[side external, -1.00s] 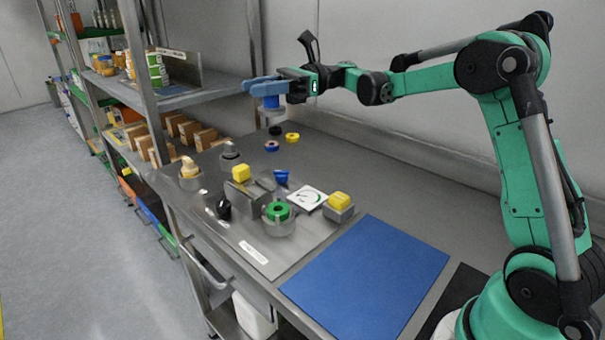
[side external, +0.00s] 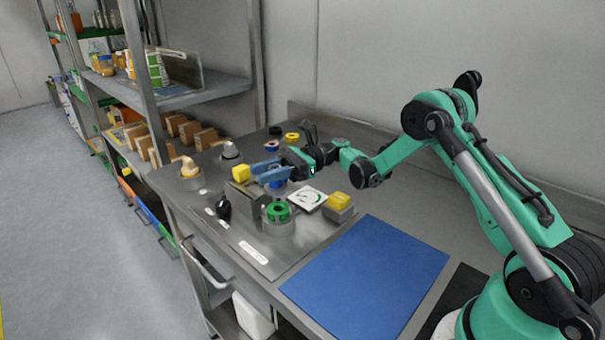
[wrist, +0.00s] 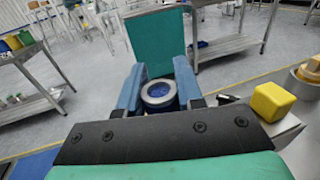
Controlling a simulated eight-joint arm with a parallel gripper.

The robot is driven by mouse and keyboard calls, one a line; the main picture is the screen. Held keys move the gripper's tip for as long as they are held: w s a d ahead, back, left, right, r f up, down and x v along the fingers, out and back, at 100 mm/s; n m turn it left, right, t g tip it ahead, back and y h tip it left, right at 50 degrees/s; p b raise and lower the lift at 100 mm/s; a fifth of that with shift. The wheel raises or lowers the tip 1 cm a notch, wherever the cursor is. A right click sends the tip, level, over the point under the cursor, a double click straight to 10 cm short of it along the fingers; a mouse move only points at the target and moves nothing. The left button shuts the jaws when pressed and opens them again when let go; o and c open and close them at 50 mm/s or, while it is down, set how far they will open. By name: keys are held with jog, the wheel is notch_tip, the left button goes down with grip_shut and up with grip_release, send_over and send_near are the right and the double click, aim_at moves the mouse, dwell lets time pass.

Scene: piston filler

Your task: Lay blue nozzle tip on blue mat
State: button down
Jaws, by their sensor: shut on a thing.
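My gripper (side external: 268,172) is low over the metal plate in the side view. Its blue fingers are shut on a round blue-and-grey part. The blue mat (side external: 368,275) lies flat and bare at the front right of the bench.
A green ring (side external: 278,211) sits in a grey holder. A white dial card (side external: 307,198) and a yellow block (side external: 338,201) stand to its right. Another yellow block (side external: 241,174) is left of my gripper. Red-blue and yellow rings (side external: 292,137) lie behind.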

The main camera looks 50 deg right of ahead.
aim_at(269, 188)
jog(key=shift+f, duration=2.15)
jog(key=shift+f, duration=0.1)
jog(key=c, duration=0.6)
grip_release()
jog(key=shift+o, duration=0.2)
jog(key=shift+d, duration=0.1)
jog(key=shift+o, duration=0.4)
jog(key=shift+v, duration=2.75)
